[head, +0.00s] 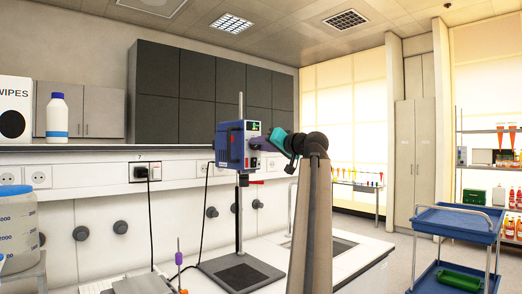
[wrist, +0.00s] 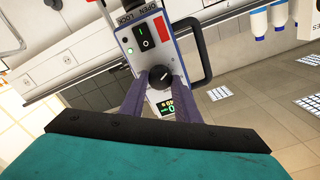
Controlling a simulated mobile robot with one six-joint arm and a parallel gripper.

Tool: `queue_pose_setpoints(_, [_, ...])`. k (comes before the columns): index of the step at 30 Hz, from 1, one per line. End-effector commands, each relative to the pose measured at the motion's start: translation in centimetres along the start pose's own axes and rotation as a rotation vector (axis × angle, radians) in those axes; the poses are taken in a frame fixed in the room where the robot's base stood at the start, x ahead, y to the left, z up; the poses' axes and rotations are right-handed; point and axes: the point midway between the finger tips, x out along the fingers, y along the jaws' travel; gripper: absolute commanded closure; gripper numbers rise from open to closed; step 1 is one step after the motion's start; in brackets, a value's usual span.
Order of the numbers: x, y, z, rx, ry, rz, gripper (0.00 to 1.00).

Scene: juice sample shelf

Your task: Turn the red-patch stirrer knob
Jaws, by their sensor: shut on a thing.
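The stirrer (head: 230,145) is a blue box with a pale front panel, mounted on a thin upright rod. In the wrist view, its front panel (wrist: 143,40) shows a black rocker switch, a small green light and a lit display. The round black knob (wrist: 160,76) with a pale pointer line sits between the switch and the display. My gripper (wrist: 161,83) has its two purplish fingers on either side of the knob, shut on it. In the head view, my gripper (head: 262,144) meets the stirrer's front, and the knob is hidden.
The stirrer's dark base plate (head: 240,272) stands on the white bench. A black cable hangs at its left. A white bottle (head: 57,117) stands on the shelf at left. A blue cart (head: 455,222) is at right, with open floor before it.

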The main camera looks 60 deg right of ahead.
Motion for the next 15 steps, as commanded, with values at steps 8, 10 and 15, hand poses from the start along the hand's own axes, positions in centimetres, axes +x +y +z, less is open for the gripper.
queue_pose_setpoints(8, [-0.03,0.07,0.20,-0.025,-0.005,0.001,0.93])
queue_pose_setpoints(10, [-0.02,0.07,0.20,-0.024,-0.005,0.001,0.93])
queue_pose_setpoints(15, [-0.02,0.07,0.22,-0.023,-0.006,0.001,0.69])
